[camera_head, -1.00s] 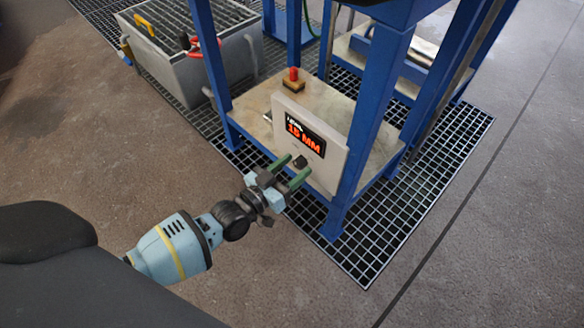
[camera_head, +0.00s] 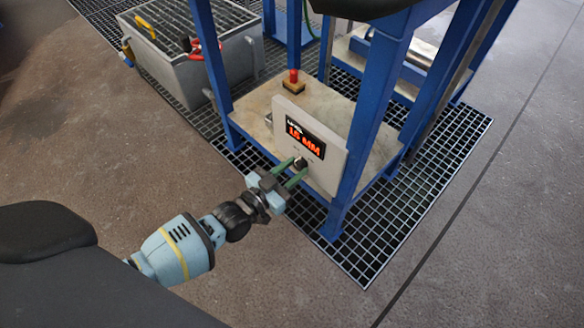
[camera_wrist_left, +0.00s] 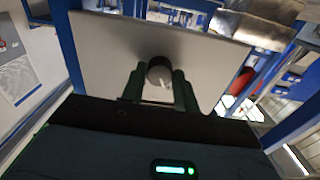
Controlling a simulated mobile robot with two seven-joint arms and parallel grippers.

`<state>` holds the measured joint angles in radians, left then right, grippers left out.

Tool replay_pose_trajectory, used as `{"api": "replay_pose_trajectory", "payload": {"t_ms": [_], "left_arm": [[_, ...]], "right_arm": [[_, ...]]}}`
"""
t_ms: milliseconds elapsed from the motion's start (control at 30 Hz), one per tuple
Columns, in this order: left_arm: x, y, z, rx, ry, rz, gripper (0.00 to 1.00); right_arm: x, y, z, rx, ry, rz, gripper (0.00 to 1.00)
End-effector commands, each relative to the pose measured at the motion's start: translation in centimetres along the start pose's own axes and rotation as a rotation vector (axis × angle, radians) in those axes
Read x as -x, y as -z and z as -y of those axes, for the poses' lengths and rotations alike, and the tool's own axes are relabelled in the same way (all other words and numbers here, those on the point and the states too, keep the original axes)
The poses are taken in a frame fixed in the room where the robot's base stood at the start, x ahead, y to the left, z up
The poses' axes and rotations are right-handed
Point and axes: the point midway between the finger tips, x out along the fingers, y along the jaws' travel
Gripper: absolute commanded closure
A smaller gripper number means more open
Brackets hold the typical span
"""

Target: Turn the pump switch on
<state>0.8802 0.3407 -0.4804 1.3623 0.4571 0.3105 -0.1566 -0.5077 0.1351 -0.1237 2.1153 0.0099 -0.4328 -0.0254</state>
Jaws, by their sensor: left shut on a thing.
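The pump switch is a dark round knob (camera_head: 300,163) low on the front of a pale grey panel (camera_head: 322,172). Above the knob, the panel has a lit display (camera_head: 305,139) reading about 15 MM in orange-red. My left gripper (camera_head: 297,170) has its green fingers on both sides of the knob and is shut on it. In the left wrist view the knob (camera_wrist_left: 159,72) sits between the two fingertips (camera_wrist_left: 158,86), with a light mark on its face. The exact angle of the knob is hard to tell. My right gripper is not in view.
The panel stands on the lower shelf (camera_head: 255,112) of a blue frame (camera_head: 362,120). A grey metal bin (camera_head: 190,65) stands at upper left. Open floor lies at left.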

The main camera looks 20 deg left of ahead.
Motion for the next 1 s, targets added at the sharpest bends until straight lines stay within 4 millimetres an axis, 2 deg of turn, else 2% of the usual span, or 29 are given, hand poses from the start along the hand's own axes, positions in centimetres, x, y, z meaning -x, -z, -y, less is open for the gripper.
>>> {"api": "replay_pose_trajectory", "payload": {"t_ms": [500,1000], "left_arm": [[0.0,0.1,0.0,-0.486,0.001,-0.001,0.92],[0.0,0.0,0.0,-0.937,0.001,0.000,0.92]], "right_arm": [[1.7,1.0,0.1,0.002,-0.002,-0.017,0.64],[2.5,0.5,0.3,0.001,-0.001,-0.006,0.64]]}}
